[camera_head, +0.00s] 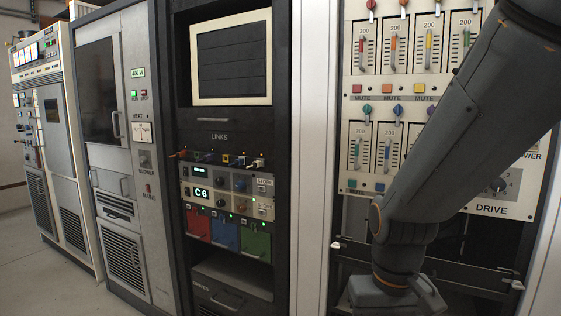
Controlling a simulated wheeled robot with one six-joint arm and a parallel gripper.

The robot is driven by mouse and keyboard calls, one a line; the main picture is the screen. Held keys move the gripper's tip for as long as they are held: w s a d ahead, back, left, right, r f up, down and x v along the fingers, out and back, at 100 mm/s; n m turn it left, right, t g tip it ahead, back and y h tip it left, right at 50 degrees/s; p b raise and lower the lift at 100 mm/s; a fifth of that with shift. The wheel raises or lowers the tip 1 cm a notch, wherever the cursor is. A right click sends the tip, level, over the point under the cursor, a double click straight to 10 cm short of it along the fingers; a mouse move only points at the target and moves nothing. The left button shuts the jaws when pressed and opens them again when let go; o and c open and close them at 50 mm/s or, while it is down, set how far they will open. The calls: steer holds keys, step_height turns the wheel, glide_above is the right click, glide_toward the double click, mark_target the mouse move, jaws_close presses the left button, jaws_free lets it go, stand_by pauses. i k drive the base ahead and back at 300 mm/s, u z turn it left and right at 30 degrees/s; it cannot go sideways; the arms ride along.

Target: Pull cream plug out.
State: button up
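A row of small plugs and sockets runs under the LINKS label on the dark middle rack (283,100). A pale, cream-looking plug (259,162) sits at the right end of this row and sticks out from the panel. It appears seated in its socket, but it is too small to see the fit. My gripper is not in view. My arm fills the right side of the picture, well to the right of the plug row, and its far end is cut off at the bottom edge.
An orange plug (180,154) is at the row's left end, with a yellow socket (226,159) between. Below are display units (201,192) with knobs, then red, blue and green modules (255,244). A slider panel (391,90) is behind my arm. Floor (42,275) shows at left.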

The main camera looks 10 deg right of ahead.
mark_target(257, 164)
steer(key=z, duration=0.15)
steer(key=i, duration=0.95)
steer(key=u, duration=0.2)
